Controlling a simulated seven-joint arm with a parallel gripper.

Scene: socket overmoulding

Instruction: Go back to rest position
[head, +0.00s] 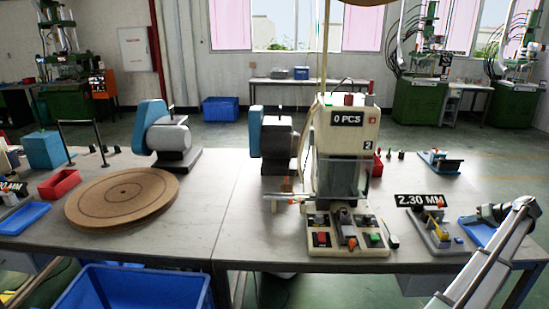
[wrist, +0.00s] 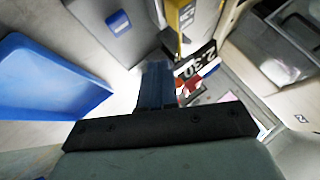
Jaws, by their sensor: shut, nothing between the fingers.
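My gripper (head: 484,212) is at the right of the bench in the head view, over the small blue tray (head: 474,230) and to the right of the measuring fixture (head: 436,232). In the wrist view, the dark fingers of my gripper (wrist: 155,68) are together and hold nothing. The blue tray (wrist: 45,85) fills the left of that view, and the part of it that shows looks empty. The fixture's grey base (wrist: 105,28) is at the top, next to a yellow part (wrist: 181,18).
The moulding machine (head: 340,150), its display reading 0 PCS, stands mid-bench. A 2.30 MM display (head: 419,200) is by the fixture. A round brown turntable (head: 122,197) and red bin (head: 60,183) are left. A blue crate (head: 140,285) stands in front.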

